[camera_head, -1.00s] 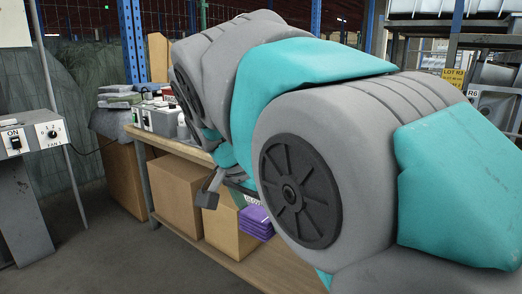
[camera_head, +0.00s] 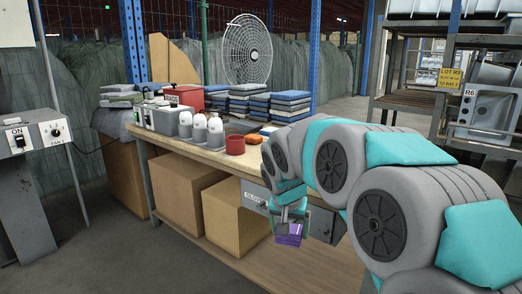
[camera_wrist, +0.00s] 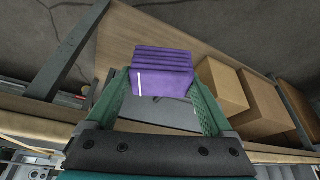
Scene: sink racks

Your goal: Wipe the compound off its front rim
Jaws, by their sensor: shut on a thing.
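My gripper (camera_head: 289,216) hangs in front of the workbench, below its top, and is shut on a folded purple cloth (camera_head: 289,236). In the wrist view the cloth (camera_wrist: 162,72) sits between the two green fingers, with a pale stripe on its near face. A steel sink (camera_head: 490,108) stands tilted in the rack at the far right, by a tag marked R6. It is well apart from my gripper. The sink's lower part is partly hidden by the rack, and I cannot make out any compound on its rim.
The workbench (camera_head: 218,158) carries white bottles, a red pot (camera_head: 235,145), an orange item and stacks of folded cloths (camera_head: 291,100). Cardboard boxes (camera_head: 236,218) stand on its lower shelf. A control box (camera_head: 34,135) is at the left. Floor at the front left is clear.

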